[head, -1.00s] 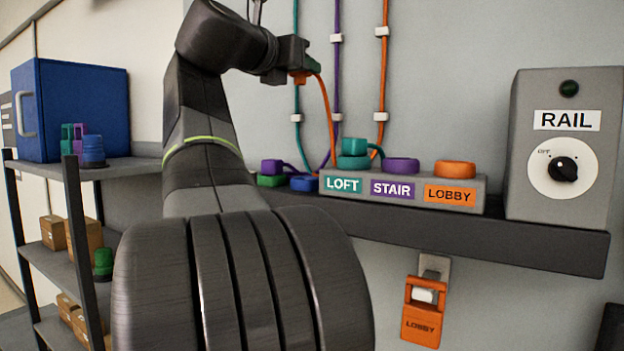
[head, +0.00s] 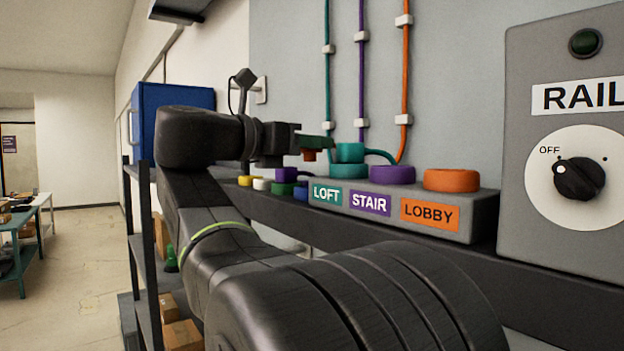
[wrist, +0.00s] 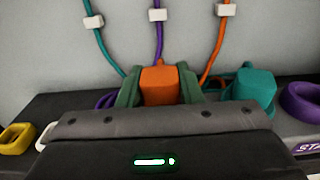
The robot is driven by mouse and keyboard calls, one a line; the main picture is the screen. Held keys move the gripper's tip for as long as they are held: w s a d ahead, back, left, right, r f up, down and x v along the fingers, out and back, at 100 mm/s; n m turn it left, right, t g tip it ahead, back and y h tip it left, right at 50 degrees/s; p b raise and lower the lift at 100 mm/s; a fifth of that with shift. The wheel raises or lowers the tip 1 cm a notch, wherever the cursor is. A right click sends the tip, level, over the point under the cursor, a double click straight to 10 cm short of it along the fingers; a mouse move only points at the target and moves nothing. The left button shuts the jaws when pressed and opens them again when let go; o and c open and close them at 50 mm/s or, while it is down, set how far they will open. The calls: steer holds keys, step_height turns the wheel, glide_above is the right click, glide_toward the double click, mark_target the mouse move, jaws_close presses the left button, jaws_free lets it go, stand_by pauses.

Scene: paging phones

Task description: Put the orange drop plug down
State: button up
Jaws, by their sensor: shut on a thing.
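My gripper (head: 314,146) has green fingers and is shut on the orange drop plug. The orange plug (head: 309,155) shows just below the fingers in the head view, held left of the teal plug. In the wrist view the orange plug (wrist: 159,85) sits between the two green fingers (wrist: 160,90). The teal plug (head: 349,153) stands in the teal LOFT ring (head: 348,171) of the grey box (head: 480,213). The purple STAIR ring (head: 392,174) and orange LOBBY ring (head: 451,181) are empty. What lies directly under the held plug is hidden.
Left of the box are yellow (head: 244,181), white (head: 261,184), green (head: 282,189) and blue (head: 300,191) rings on the shelf. A purple plug (head: 286,174) stands at the green one. A RAIL box (head: 530,180) with a dial stands right. Teal, purple and orange cords run up the wall.

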steer(key=shift+f, duration=2.5)
steer(key=shift+f, duration=0.3)
steer(key=o, duration=1)
steer(key=shift+r, duration=0.3)
steer(key=b+v, duration=0.2)
steer(key=v, duration=1)
